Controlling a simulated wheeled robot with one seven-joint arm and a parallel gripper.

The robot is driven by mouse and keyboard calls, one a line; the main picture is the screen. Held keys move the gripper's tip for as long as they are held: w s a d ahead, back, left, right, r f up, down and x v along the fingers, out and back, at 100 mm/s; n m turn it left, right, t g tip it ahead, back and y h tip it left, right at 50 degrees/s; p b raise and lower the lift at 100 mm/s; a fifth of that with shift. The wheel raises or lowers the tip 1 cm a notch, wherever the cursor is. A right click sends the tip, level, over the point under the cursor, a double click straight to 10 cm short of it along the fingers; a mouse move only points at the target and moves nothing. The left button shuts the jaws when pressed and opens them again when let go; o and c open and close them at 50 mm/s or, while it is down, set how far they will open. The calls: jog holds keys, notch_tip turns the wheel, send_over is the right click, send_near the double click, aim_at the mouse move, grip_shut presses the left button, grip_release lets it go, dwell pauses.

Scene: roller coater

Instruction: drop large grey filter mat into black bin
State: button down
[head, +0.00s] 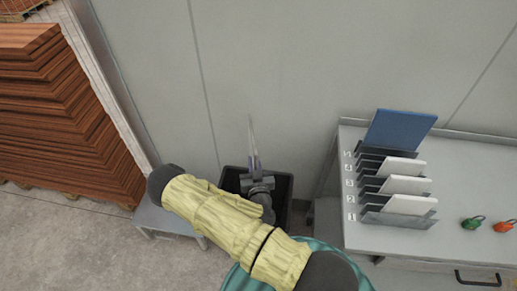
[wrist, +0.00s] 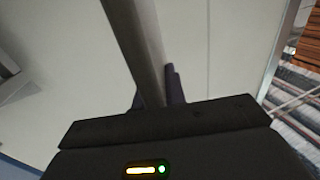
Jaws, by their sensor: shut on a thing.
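The large grey filter mat shows nearly edge-on as a thin pale sliver (head: 252,132) in the head view, standing up from my gripper (head: 254,165). In the wrist view the mat (wrist: 134,45) is a broad grey strip running up from between the fingers. My gripper (wrist: 155,98) is shut on its lower part. The black bin (head: 287,186) stands on the floor by the wall. In the head view my gripper and wrist overlap the bin and hide much of its opening. I cannot tell how high the mat is above it.
A grey workbench (head: 455,175) at right holds a numbered rack (head: 372,215) with white plates, a blue panel (head: 400,130), and green (head: 472,223) and orange (head: 504,227) padlocks. A low grey table (head: 160,218) stands left of the bin. Stacked brown boards (head: 60,120) fill the left.

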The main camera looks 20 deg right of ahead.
jog(key=s+a+f+n+y, duration=0.1)
jog(key=s+f+n+y, duration=0.1)
jog(key=f, duration=0.3)
jog(key=shift+s+a+f+y, duration=0.15)
jog(key=shift+s+a+y, duration=0.1)
jog(key=shift+s+y, duration=0.35)
